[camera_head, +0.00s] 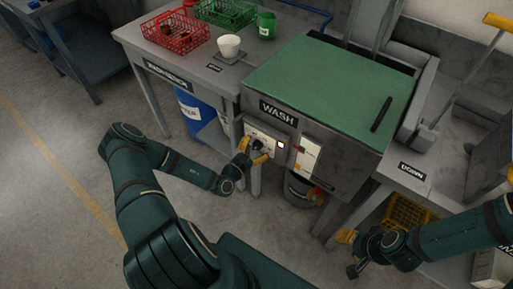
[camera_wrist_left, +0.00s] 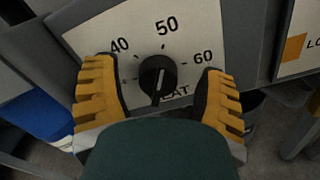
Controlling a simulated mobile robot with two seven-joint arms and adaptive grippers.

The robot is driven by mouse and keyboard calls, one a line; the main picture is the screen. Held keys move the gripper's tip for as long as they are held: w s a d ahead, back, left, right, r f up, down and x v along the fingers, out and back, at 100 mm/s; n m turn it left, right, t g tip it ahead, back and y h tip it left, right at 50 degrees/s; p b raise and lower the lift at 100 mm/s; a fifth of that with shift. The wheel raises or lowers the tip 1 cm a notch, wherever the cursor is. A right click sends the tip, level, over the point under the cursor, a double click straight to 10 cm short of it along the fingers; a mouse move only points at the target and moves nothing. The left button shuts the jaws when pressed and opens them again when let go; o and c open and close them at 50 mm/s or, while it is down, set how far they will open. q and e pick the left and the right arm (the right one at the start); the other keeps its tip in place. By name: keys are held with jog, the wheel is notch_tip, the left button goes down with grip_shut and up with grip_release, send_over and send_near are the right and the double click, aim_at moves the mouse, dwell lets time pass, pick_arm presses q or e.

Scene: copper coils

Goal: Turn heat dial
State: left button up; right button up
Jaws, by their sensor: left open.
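The heat dial (camera_wrist_left: 158,78) is a round black knob on a white plate (camera_wrist_left: 190,38) marked 40, 50 and 60; the word below it is partly hidden. A pale line runs roughly up and down on the knob; I cannot tell which end points. In the head view the dial (camera_head: 258,147) is on the front of the WASH unit (camera_head: 225,119). My left gripper (camera_wrist_left: 158,98) is open, its yellow-padded fingers on either side of the dial with visible gaps. It also shows in the head view (camera_head: 254,154). My right gripper (camera_head: 350,253) is open and empty, low at the right.
A small lit square (camera_head: 281,145) and another white panel (camera_head: 306,158) are right of the dial. A blue barrel (camera_head: 197,115) stands left. A dark bucket (camera_head: 298,190) is under the unit. A yellow crate (camera_head: 407,214) is beyond my right gripper. The floor at left is clear.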

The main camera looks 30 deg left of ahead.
pick_arm(q)
jog(key=shift+w, duration=0.3)
jog(key=c, duration=1.2)
jog(key=shift+r, duration=0.1)
